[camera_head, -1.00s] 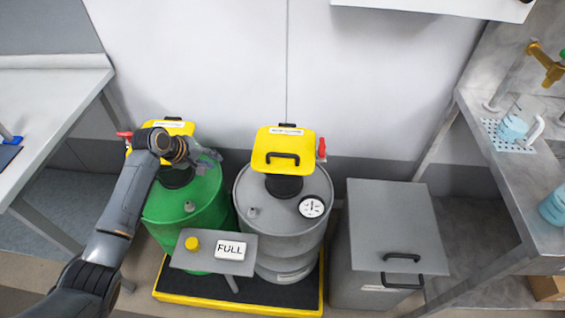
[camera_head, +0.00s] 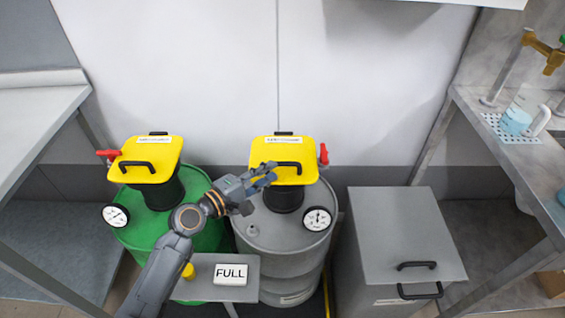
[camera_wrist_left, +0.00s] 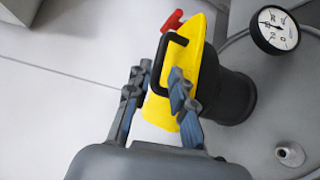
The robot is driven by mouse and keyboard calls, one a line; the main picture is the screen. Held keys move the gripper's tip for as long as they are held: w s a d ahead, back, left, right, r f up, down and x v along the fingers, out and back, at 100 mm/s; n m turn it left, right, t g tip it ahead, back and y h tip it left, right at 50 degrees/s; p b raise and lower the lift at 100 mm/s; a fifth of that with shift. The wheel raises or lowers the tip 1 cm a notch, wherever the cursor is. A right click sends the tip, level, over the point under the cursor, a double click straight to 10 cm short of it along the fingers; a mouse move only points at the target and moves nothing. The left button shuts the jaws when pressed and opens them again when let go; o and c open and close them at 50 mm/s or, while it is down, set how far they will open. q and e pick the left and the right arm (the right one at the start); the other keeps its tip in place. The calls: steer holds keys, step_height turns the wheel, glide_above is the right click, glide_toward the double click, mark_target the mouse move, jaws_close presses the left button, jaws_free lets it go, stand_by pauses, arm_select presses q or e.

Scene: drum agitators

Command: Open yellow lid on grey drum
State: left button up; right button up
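The grey drum (camera_head: 274,233) stands right of the green drum, with a yellow lid (camera_head: 300,151) on its black neck (camera_head: 284,196). The lid looks shut and has a black handle (camera_head: 283,165) on top. My left gripper (camera_head: 263,174) is at the lid's front left edge, near the handle. Whether the fingers touch the lid cannot be told. My right gripper is not in view.
The green drum (camera_head: 205,237) also has a yellow lid (camera_head: 165,152). Red levers (camera_head: 323,154) sit beside the lids. A small stand with a "FULL" sign (camera_head: 231,274) is in front. A grey bin (camera_head: 395,230) stands on the right, with benches at both sides.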

mark_target(283, 163)
arm_select(q)
steer(key=x, duration=0.5)
steer(key=shift+w+d+f, duration=0.1)
steer(key=shift+w+d, duration=0.15)
jaws_close()
